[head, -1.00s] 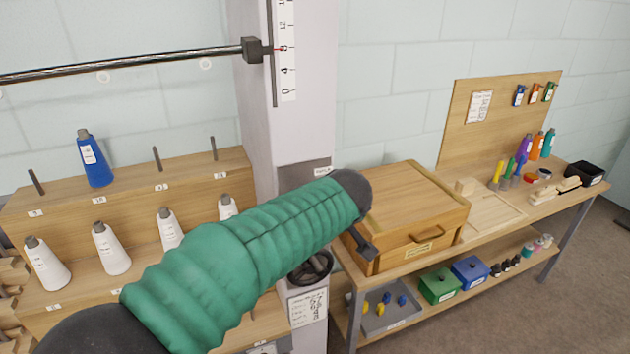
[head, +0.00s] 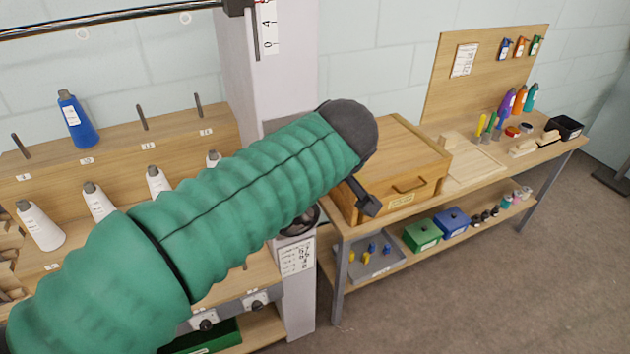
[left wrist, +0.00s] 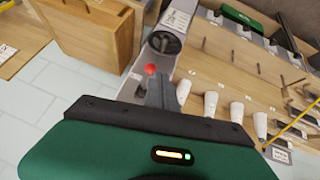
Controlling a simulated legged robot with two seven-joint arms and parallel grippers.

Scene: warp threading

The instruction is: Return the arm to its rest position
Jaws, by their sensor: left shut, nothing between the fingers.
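My left arm, in a green padded sleeve, comes in from the left in the head view and reaches across the middle. My left gripper (head: 368,203) is small and dark there, in front of the wooden drawer box, and holds nothing. In the left wrist view the gripper (left wrist: 155,85) is shut and empty, with a red round thing (left wrist: 150,69) just beyond its tips; I cannot tell what that is. My right gripper is in neither view.
A rack with white cones (head: 98,201) and a blue cone (head: 77,120) stands at left, partly behind my arm. A grey column (head: 285,75) with a handwheel rises beside it. The wooden drawer box (head: 400,160) sits on the bench, with green and blue bins (head: 452,222) below.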

